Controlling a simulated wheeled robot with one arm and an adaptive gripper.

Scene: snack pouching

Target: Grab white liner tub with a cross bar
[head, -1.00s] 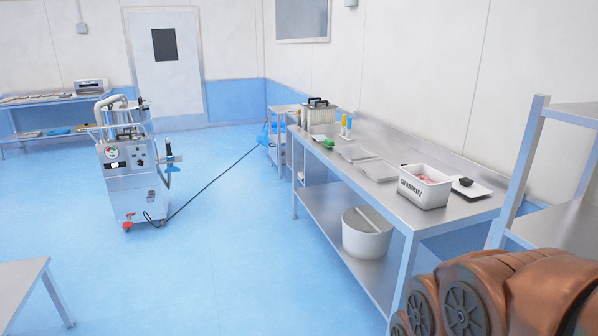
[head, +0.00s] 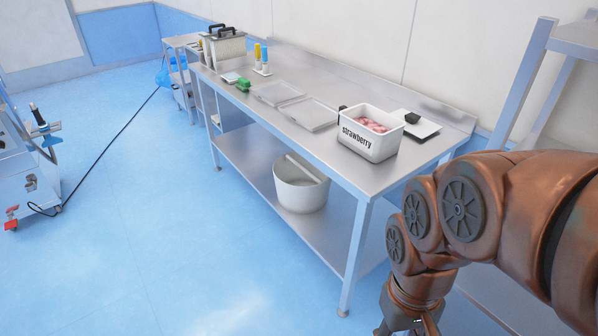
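The white tub (head: 301,193) stands upright on the lower shelf of the steel table, below the worktop. A pale cross bar (head: 305,168) runs diagonally over its open top. My gripper (head: 408,328) shows only in part at the bottom edge, under my copper-coloured arm. It is to the right of the tub and well apart from it. Its fingertips are cut off, so its opening is hidden.
The steel table (head: 345,183) has a front leg right of the tub. On top are a strawberry box (head: 369,132), flat trays (head: 311,114), a scale (head: 416,124), a green item (head: 243,85) and bottles (head: 262,58). Blue floor (head: 170,220) in front is clear.

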